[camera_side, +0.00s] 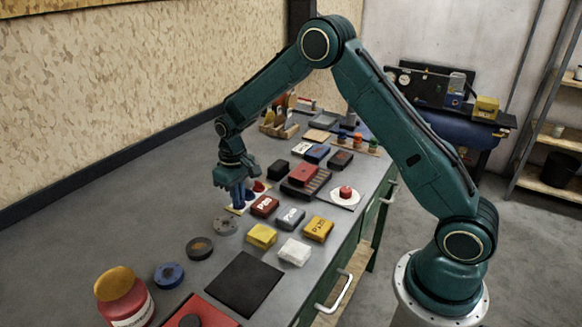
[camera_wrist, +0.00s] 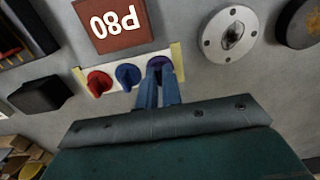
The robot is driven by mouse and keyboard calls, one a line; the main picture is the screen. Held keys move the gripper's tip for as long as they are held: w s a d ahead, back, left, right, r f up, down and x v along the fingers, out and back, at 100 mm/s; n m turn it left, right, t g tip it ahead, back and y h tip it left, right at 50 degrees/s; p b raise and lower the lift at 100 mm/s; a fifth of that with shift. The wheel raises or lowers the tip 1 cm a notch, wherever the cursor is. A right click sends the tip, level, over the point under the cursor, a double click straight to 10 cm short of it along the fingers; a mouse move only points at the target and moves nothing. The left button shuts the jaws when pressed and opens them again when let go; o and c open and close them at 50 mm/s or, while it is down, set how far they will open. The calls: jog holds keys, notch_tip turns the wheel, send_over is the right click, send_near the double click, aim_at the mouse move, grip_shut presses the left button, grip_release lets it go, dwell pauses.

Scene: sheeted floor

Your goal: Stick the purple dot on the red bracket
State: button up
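A pale strip with yellow ends (camera_wrist: 177,62) lies on the bench and carries a red dot (camera_wrist: 98,82), a blue dot (camera_wrist: 127,75) and a purple dot (camera_wrist: 159,64), each with a raised tab. My gripper (camera_wrist: 158,80) points down at the purple dot, its two blue fingers close together at that dot's tab. Whether they press on the tab is not clear. In the side view my gripper (camera_side: 238,203) covers the purple dot. A red block (camera_side: 303,175) rests on a dark slotted piece, and a small red piece (camera_side: 346,192) sits on a white plate. I cannot tell which is the bracket.
A red P80 block (camera_wrist: 113,24) lies close beside the strip. A grey metal disc (camera_wrist: 230,35) is at the strip's other end. Yellow, grey and white blocks (camera_side: 294,251) stand nearby. A red-and-yellow jar (camera_side: 125,298) is at the front left. The bench's left side is clear.

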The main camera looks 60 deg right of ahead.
jog(key=shift+r, duration=0.3)
grip_shut()
jog(key=shift+r, duration=0.45)
jog(key=shift+r, duration=0.35)
jog(key=shift+r, duration=0.35)
jog(key=shift+r, duration=0.9)
jog(key=shift+r, duration=1.9)
